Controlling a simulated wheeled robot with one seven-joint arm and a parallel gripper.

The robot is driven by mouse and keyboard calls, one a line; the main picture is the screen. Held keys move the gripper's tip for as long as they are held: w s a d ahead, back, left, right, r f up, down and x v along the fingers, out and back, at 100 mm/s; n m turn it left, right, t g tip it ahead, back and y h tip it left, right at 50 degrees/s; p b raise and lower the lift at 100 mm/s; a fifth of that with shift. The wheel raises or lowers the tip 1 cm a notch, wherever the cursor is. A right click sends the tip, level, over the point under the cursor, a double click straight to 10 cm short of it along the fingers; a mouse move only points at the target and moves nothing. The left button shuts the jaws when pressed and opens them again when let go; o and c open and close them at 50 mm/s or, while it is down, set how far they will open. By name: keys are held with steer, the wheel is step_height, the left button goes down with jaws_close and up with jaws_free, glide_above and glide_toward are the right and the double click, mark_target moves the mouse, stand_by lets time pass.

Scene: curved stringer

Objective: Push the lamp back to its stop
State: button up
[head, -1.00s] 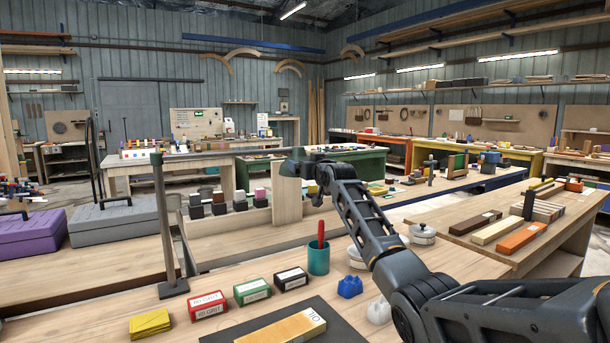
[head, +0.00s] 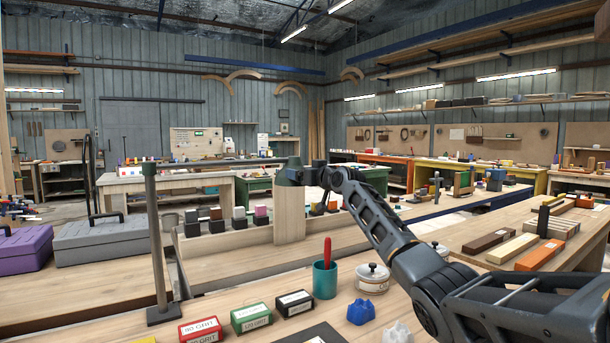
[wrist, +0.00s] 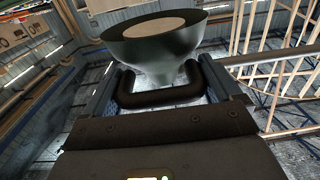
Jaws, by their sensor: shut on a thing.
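The lamp shows in the wrist view as a grey-green bell-shaped shade (wrist: 160,50) with a pale round face. A dark loop handle (wrist: 160,96) on it lies between the fingers of my gripper (wrist: 170,92), which is shut on it. In the head view the lamp head (head: 288,176) is small and dark green, at the end of my arm, in front of an upright wooden board. A grey post (head: 157,245) on a square base stands on the near bench to the left. The stop cannot be made out.
On the near bench stand a teal cup (head: 325,280) with a red handle, a lidded tin (head: 372,279), a blue block (head: 361,312) and grit boxes (head: 251,316). The upright wooden board (head: 290,212) stands behind, beside several small dark blocks. Toolboxes (head: 100,240) lie at the left.

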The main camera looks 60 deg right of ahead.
steer(key=o, duration=1.1)
steer(key=shift+d, duration=0.15)
steer(key=shift+o, duration=0.5)
steer(key=v, duration=0.7)
steer(key=shift+s+b, duration=0.35)
steer(key=shift+s, duration=0.05)
